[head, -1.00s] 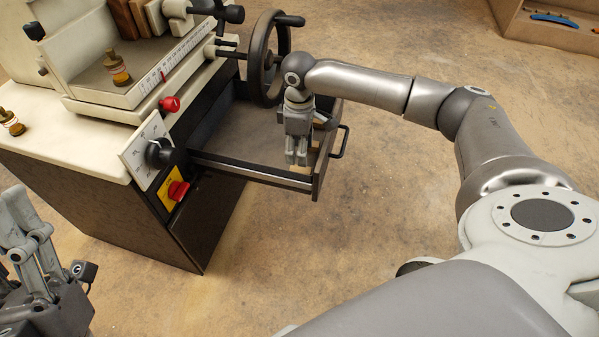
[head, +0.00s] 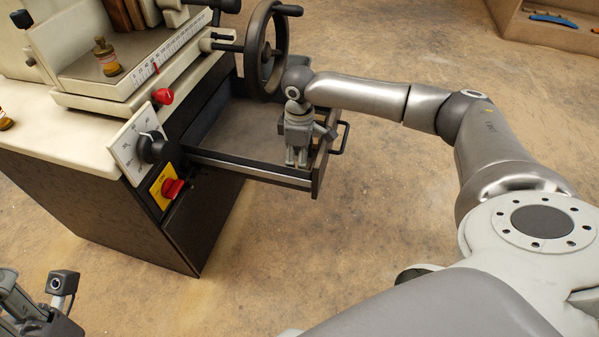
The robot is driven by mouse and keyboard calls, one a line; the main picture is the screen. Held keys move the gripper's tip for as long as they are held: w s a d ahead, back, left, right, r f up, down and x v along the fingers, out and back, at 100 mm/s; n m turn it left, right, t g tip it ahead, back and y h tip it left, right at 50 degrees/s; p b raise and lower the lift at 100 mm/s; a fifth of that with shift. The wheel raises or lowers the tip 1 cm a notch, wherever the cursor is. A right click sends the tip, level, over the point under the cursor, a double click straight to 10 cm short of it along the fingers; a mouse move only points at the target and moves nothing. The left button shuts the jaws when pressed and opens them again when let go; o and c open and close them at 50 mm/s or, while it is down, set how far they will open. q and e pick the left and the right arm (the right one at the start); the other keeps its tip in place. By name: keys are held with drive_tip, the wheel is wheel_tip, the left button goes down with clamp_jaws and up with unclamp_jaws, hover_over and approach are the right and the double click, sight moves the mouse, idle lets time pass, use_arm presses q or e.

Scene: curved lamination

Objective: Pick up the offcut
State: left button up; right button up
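My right gripper (head: 296,162) points down into the open drawer (head: 255,176) of the machine, near the drawer's front right corner. Its fingers are close together and small in view; whether they are shut on anything is unclear. I cannot make out the offcut clearly; the gripper and the drawer's wall hide that corner. My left gripper (head: 38,312) is only partly in view at the bottom left, away from the drawer, and its fingertips are not clearly shown.
A handwheel (head: 265,52) stands just above the drawer's back. The drawer handle (head: 341,138) sticks out right of the gripper. A dial (head: 151,147) and a red switch (head: 172,187) are on the machine's front. The floor (head: 400,210) to the right is clear.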

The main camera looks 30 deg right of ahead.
wheel_tip(320, 180, down, 2)
drive_tip(key=shift+f+b, duration=0.1)
drive_tip(key=shift+b, duration=0.2)
drive_tip(key=c, duration=0.8)
drive_tip(key=shift+c, duration=0.2)
